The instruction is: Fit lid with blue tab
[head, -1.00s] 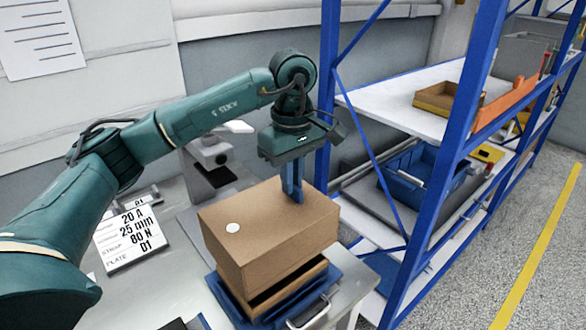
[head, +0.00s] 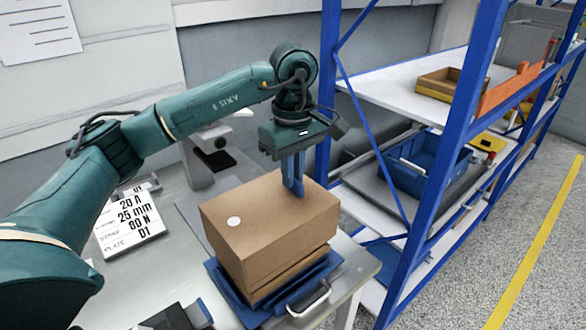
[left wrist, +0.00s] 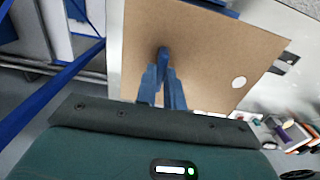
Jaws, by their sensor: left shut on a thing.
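The brown cardboard lid (head: 262,232), with a white dot on top, is over a brown box (head: 290,278) in the head view. The lid looks roughly level. Only a narrow band of the box shows below it, and I cannot tell whether they touch. My left gripper (head: 294,188) points down, shut on the blue tab on the lid's top. The tab (left wrist: 163,54) shows between the blue fingers in the left wrist view, mostly hidden by them. The lid top (left wrist: 205,50) shows there too. My right gripper is not in view.
The box stands on a blue tray (head: 228,292) with a metal handle (head: 308,303) near the table's right edge. A printed card (head: 130,226) lies left. A grey device (head: 212,150) stands behind. A blue shelf rack (head: 440,150) with bins is close on the right.

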